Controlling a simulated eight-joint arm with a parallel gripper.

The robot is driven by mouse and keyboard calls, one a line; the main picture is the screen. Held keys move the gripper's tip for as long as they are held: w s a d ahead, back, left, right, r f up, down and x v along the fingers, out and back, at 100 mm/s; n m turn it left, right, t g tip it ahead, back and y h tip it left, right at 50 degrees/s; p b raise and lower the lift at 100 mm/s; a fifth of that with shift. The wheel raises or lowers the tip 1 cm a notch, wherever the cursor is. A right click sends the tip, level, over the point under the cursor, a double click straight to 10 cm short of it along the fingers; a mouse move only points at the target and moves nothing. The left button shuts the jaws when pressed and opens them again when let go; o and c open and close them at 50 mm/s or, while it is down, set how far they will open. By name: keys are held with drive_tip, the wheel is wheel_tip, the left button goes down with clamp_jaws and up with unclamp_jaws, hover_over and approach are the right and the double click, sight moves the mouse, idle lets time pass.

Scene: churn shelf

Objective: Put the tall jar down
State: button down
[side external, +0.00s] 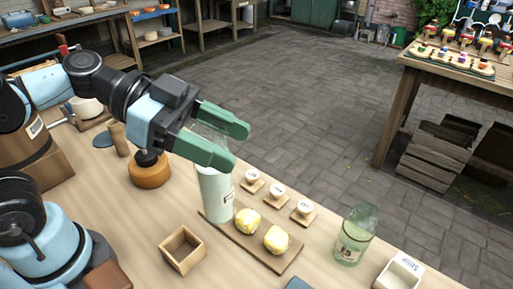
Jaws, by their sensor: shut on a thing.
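The tall jar (213,190), pale and milky with a small label and a clear upper part, stands upright at the left end of a brown wooden board (264,255). My gripper (240,146), with two green fingers, is shut on its upper part, one finger on each side. The near finger hides some of the jar's top. The jar's base appears at the board's edge; I cannot tell whether it touches the board or hangs just above it.
An open wooden box (183,249) is in front, and a greenish glass jar (354,235) and a white labelled tray (399,273) are at right.

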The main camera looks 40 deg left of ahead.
drive_tip(key=s+d+r+m+g+h, duration=0.1)
drive_tip(key=s+d+r+m+g, duration=0.4)
drive_tip(key=s+d+g, duration=0.15)
wheel_tip(320, 180, down, 16)
drive_tip(key=a, duration=0.1)
drive_tip(key=shift+s, duration=0.25)
idle(0.8)
drive_tip(key=shift+f+t, duration=0.2)
drive_tip(key=shift+t, duration=0.05)
drive_tip(key=shift+c, duration=1.6)
unclamp_jaws()
